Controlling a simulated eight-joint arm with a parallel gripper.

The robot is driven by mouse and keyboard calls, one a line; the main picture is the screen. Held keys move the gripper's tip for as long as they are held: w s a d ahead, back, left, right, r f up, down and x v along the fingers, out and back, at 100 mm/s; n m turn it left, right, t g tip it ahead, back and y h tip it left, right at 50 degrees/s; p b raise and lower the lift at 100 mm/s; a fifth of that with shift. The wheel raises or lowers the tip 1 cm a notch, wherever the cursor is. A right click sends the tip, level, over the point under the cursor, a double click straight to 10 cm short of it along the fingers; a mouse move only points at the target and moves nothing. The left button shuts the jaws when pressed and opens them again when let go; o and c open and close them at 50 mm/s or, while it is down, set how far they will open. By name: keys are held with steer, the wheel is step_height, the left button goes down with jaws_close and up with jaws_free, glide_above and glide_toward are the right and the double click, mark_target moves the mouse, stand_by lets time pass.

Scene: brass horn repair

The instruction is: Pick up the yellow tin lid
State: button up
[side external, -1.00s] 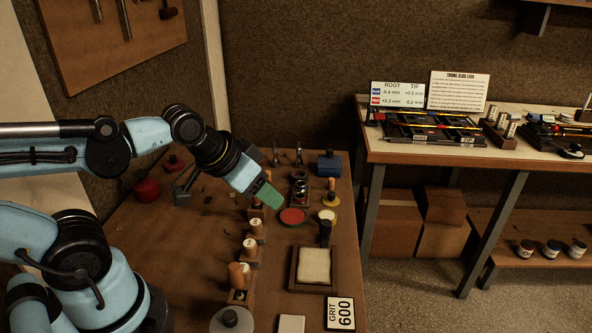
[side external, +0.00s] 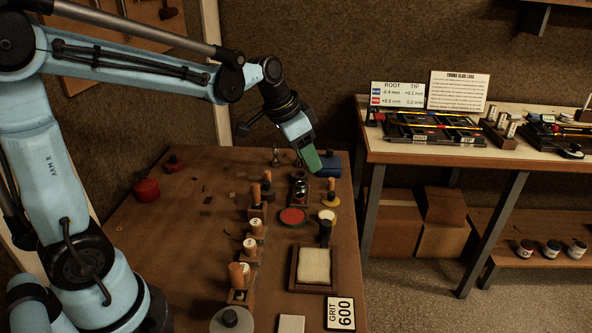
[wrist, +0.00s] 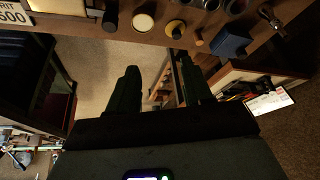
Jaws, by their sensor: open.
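The yellow tin lid (side external: 331,200) looks like a yellow disc with a tan upright knob, at the right edge of the brown bench. It also shows in the wrist view (wrist: 175,29) near the top, its centre dark. Beside it is an open tin (side external: 327,215) with pale contents and a yellowish rim, also in the wrist view (wrist: 143,22). My gripper (side external: 312,158) is in the air above the far part of the bench, up and left of the lid in the side view. In the wrist view its fingers (wrist: 158,86) are apart with nothing between them.
A red-filled tin (side external: 292,216) and a rack of metal pieces (side external: 299,188) stand left of the lid. A blue block (side external: 328,164) is behind it. Wooden-handled pieces (side external: 250,247) line the bench, and a framed pale pad (side external: 315,266) lies nearer.

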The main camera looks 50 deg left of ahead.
steer(key=w+a+f+m, duration=0.1)
steer(key=w+a+f, duration=0.1)
steer(key=w, duration=0.2)
glide_above(332, 193)
steer(key=s, duration=0.2)
steer(key=shift+m+g+h, duration=0.3)
steer(key=f, duration=0.7)
steer(key=shift+s+a+f, duration=0.15)
steer(key=shift+a+f, duration=0.05)
steer(key=shift+a+x, duration=0.15)
steer(key=shift+x, duration=1.15)
steer(key=shift+a+x, duration=0.2)
steer(key=shift+x, duration=1.1)
steer(key=shift+c, duration=0.2)
jaws_close()
